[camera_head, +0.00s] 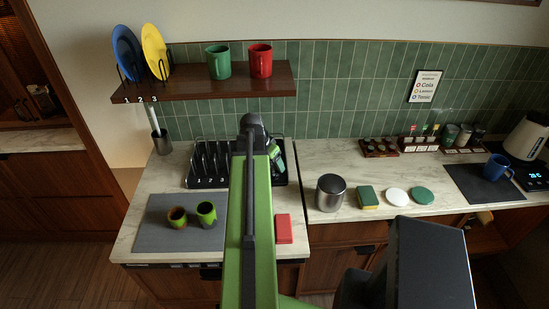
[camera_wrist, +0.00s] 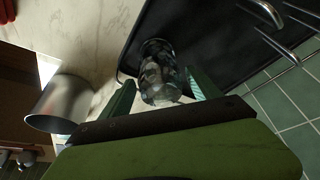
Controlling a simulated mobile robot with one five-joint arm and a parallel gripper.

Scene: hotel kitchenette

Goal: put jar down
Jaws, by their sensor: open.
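The fingers are apart, one on each side of the jar's near end. I cannot tell whether either finger touches it. The jar overlaps the edge of the black rack tray (camera_wrist: 205,40); I cannot tell whether it rests on the tray or the counter. In the head view my gripper (camera_head: 275,158) is partly behind my arm, at the tray's right side. The jar cannot be made out there.
A metal canister (camera_head: 331,192) stands right of my arm, also in the wrist view (camera_wrist: 58,103). A sponge (camera_head: 367,197) and a red block (camera_head: 284,229) lie nearby. Two cups (camera_head: 207,214) stand on the grey mat (camera_head: 160,238). A shelf (camera_head: 200,86) hangs above the rack.

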